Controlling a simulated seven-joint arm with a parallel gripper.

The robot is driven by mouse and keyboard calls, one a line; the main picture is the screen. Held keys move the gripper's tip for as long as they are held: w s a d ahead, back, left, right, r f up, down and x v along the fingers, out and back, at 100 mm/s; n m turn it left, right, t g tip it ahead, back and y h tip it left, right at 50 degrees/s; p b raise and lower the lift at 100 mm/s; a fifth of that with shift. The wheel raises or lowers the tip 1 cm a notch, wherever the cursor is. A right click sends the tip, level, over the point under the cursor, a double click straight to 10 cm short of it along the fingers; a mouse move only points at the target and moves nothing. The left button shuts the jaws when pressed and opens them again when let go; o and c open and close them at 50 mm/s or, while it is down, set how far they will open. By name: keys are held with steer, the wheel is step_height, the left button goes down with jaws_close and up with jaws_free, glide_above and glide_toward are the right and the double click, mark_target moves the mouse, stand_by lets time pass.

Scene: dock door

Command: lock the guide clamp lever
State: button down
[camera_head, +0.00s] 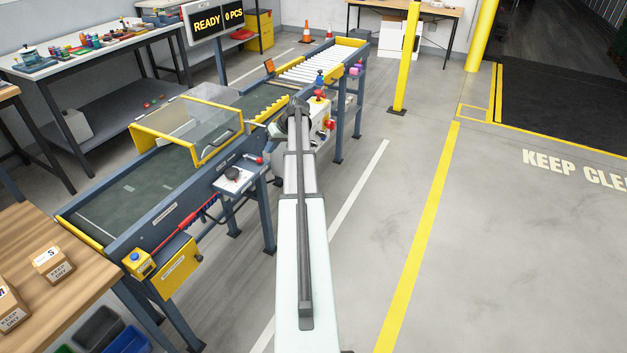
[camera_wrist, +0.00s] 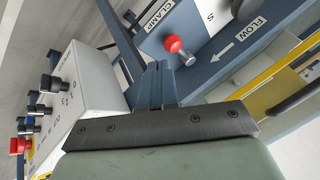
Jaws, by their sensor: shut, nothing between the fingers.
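The clamp lever shows in the wrist view as a red knob (camera_wrist: 173,43) on a short metal stem, by the CLAMP label (camera_wrist: 157,14) on the blue conveyor rail. My gripper (camera_wrist: 160,68) is shut and empty, its fingertips just below the red knob in the picture. A gap seems to show between fingers and knob, but the depth is hard to judge. In the head view my gripper (camera_head: 298,112) is at the conveyor's near side, and my arm hides much of that spot. I cannot tell the clamp lever apart there.
A white control box (camera_wrist: 92,88) with black knobs and a red button (camera_wrist: 17,145) stands left of my fingers in the wrist view. A clear hinged cover (camera_head: 190,122) with a yellow frame stands over the belt. The floor right of my arm is clear.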

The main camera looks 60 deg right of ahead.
steer(key=s+d+n+t+y, duration=0.2)
steer(key=s+d+n+t, duration=0.3)
steer(key=s+t, duration=0.3)
steer(key=shift+w+a+f+n+g+y, duration=0.75)
steer(key=shift+w+f+n+g+y, duration=0.95)
steer(key=shift+w, duration=4.85)
steer(key=s+d+r+m+h, duration=0.1)
steer(key=s+d+r+m, duration=0.1)
steer(key=s+d+m, duration=0.75)
steer(key=s+a+f+m+g+h, duration=0.4)
steer(key=s+a+f, duration=0.4)
steer(key=s+f, duration=0.3)
steer(key=shift+f+m+g, duration=0.5)
steer(key=shift+f+m, duration=0.15)
steer(key=shift+m, duration=0.1)
